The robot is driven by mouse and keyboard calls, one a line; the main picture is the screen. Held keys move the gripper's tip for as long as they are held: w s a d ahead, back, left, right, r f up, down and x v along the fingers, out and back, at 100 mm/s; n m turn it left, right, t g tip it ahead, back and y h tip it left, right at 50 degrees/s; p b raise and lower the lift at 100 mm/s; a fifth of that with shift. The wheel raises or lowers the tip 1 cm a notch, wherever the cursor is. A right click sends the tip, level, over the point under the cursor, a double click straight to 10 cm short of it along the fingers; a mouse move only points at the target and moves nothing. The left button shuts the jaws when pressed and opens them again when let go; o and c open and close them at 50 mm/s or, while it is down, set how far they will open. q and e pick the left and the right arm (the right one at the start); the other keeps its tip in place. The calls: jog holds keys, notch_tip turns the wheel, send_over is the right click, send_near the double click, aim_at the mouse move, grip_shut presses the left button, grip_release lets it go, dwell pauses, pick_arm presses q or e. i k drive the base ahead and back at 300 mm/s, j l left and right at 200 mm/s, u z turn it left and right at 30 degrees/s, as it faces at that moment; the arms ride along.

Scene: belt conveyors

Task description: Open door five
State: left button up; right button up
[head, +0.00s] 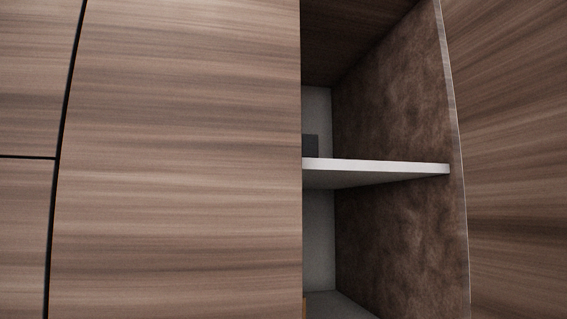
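A large wood-grain door panel (180,160) fills the left and middle of the head view. To its right is an open gap into a cabinet with a brown side wall (395,90). Another wood-grain panel (515,150) stands at the right edge of the view. No number shows on either panel, so I cannot tell which is door five. No handle is visible. Neither of my grippers is in view.
Inside the cabinet, a white shelf (385,172) crosses the gap. A dark object (310,146) shows partly on it, its rest hidden by the middle panel. More wood panels (28,75) lie at the far left, divided by dark seams.

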aim_at(179, 193)
jog(key=l+u, duration=0.5)
jog(key=l, duration=0.3)
jog(key=l+u, duration=0.5)
jog(key=l, duration=0.3)
jog(key=k, duration=0.05)
